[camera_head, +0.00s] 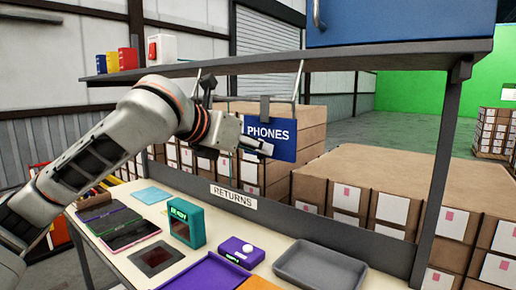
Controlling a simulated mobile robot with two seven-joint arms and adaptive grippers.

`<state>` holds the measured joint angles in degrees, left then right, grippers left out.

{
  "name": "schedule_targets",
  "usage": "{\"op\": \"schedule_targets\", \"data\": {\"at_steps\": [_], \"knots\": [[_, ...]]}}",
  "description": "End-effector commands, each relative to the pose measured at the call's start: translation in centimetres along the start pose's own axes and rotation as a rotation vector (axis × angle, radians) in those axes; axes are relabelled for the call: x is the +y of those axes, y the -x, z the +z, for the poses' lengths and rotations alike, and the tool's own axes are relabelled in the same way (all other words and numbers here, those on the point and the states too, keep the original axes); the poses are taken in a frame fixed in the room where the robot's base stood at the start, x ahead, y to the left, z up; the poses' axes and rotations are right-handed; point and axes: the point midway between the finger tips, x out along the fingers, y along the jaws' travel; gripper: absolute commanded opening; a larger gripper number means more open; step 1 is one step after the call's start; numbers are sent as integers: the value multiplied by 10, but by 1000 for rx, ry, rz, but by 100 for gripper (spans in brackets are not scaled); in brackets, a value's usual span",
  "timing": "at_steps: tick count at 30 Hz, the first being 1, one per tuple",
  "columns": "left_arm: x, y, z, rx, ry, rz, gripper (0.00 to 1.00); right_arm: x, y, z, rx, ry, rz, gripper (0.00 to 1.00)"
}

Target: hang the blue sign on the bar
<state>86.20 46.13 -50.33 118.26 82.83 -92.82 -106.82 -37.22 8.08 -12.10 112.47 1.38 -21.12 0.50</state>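The blue sign (283,150) reads PHONES and has a grey clip (265,108) on its top edge. It hangs in the air below the upper shelf, facing me and slightly tilted. My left gripper (258,147) is at the sign's left edge, with its fingers closed over that edge. A thin bar (285,101) runs under the shelf between two light hangers (299,82). The clip overlaps the bar in the picture; I cannot tell whether it is hooked over it. My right gripper is not in view.
The upper shelf (380,56) carries a blue box (400,20) and several small boxes. On the table below are a teal device (187,222), a purple device (241,252), a grey tray (320,266) and tablets. Stacked cartons (400,180) stand behind.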

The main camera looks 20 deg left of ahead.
Motion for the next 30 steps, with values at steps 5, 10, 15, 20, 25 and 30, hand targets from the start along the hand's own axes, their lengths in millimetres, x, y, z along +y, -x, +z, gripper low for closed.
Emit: {"op": "schedule_targets", "data": {"at_steps": [5,10,15,20,25,30], "knots": [[1,37,2,-6,-4,3,29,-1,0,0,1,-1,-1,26],[1,71,1,-5,-3,4,29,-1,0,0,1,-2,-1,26],[0,94,1,-4,-2,2,29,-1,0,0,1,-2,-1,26],[0,103,0,-1,-1,2,29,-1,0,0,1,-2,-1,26],[-1,100,-3,2,8,-1,29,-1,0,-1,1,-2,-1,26],[-11,71,-23,12,105,-21,29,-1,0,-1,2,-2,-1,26]]}}
